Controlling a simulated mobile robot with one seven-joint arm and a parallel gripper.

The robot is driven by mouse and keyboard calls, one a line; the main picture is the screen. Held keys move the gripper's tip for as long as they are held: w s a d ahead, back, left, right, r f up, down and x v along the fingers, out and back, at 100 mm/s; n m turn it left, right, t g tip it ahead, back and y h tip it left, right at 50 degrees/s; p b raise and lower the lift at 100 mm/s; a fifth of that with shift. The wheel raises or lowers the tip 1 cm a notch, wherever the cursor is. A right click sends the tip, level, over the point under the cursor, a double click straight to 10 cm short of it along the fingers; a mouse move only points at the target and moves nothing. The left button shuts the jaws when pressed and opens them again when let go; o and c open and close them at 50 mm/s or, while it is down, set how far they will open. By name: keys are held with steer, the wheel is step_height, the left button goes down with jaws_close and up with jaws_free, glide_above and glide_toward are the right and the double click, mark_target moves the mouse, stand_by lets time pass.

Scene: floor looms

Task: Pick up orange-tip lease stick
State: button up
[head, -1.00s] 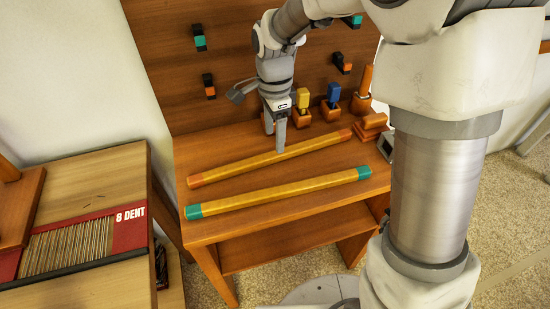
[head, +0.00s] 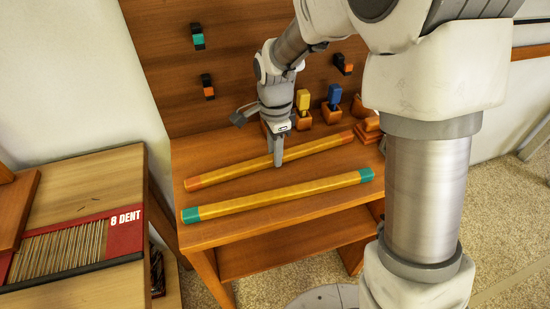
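The orange-tip lease stick (head: 235,170) is a long yellow bar with orange ends, lying slantwise on the wooden table. The teal-tip lease stick (head: 300,190) lies nearer the front, roughly parallel to it and apart. My gripper (head: 273,153) points down at the middle of the orange-tip stick. One finger shows in front of the stick, with its tip just past the near edge. The other finger is mostly hidden behind it. The fingers look apart, around the stick; I cannot see whether they touch it. The stick rests on the table.
Wooden holders with a yellow block (head: 303,99) and a blue block (head: 334,94) stand along the table's back. A back panel (head: 245,65) carries small dark pegs. A side table (head: 85,175) with an "8 DENT" reed stands at left.

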jaws_close()
stand_by(1.0)
